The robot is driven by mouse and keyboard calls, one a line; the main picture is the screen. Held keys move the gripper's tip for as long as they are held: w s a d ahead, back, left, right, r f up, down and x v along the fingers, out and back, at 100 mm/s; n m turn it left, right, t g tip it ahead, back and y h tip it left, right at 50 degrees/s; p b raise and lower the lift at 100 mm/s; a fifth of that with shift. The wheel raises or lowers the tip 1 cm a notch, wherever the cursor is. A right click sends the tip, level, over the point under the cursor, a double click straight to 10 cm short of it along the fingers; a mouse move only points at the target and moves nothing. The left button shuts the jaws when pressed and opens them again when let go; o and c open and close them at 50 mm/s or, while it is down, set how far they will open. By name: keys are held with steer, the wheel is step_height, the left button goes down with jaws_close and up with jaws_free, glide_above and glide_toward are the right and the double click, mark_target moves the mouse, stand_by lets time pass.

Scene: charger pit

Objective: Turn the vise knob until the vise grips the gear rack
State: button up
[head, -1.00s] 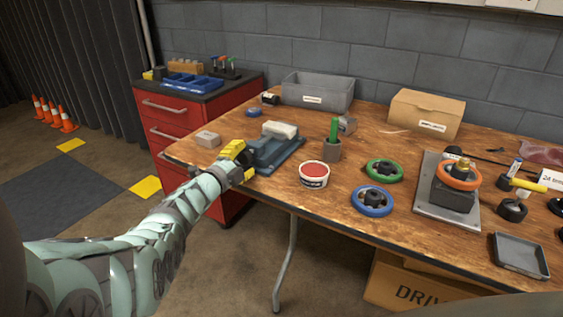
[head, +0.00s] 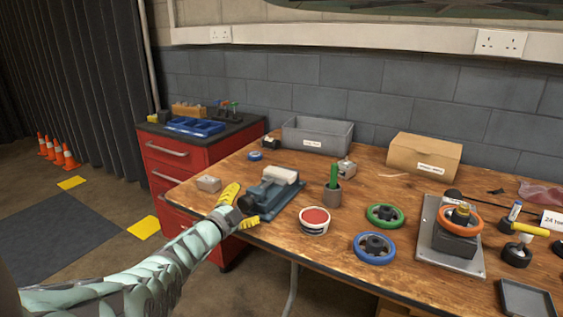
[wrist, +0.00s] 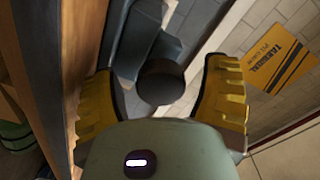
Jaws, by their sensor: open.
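The blue-grey vise (head: 284,196) stands at the table's front left edge. A pale grey block, perhaps the gear rack (head: 280,175), lies at the top of the vise; I cannot tell how tightly it sits. The dark round vise knob (wrist: 161,82) faces me in the wrist view, with part of the vise body (wrist: 132,42) behind it. My gripper (head: 240,206) is open at the knob end of the vise. Its yellow fingers stand on either side of the knob, with visible gaps in the wrist view (wrist: 163,70).
A small grey block (head: 208,183) lies left of the vise. A red-topped tub (head: 314,220) and a green-handled tool in a cup (head: 332,188) stand to its right. Green (head: 385,215) and blue (head: 374,247) handwheels lie farther right. The red drawer cabinet (head: 177,165) is behind left.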

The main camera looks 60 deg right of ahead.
steer(key=n, duration=0.3)
steer(key=shift+s, duration=0.1)
steer(key=n, duration=0.2)
steer(key=shift+n+p, duration=0.3)
steer(key=shift+n, duration=0.1)
steer(key=n, duration=0.5)
steer(key=shift+s+d+b, duration=0.1)
steer(key=shift+d+b, duration=0.05)
steer(key=shift+b, duration=0.15)
steer(key=a+p, duration=0.6)
steer(key=a, duration=1)
steer(key=w+a+r+t+h+p, duration=0.1)
steer(key=w+a+r+t+p, duration=0.2)
steer(key=r+p, duration=0.5)
steer(key=w+a+r+t+h+p, duration=0.1)
steer(key=w+a+r+t+p, duration=0.2)
steer(key=r+p, duration=0.6)
step_height(320, 180, up, 4)
steer(key=shift+w+a+f+m+p, duration=0.2)
steer(key=shift+w+a+m+p, duration=0.15)
steer(key=shift+w+a, duration=0.5)
steer(key=shift+w+d, duration=0.2)
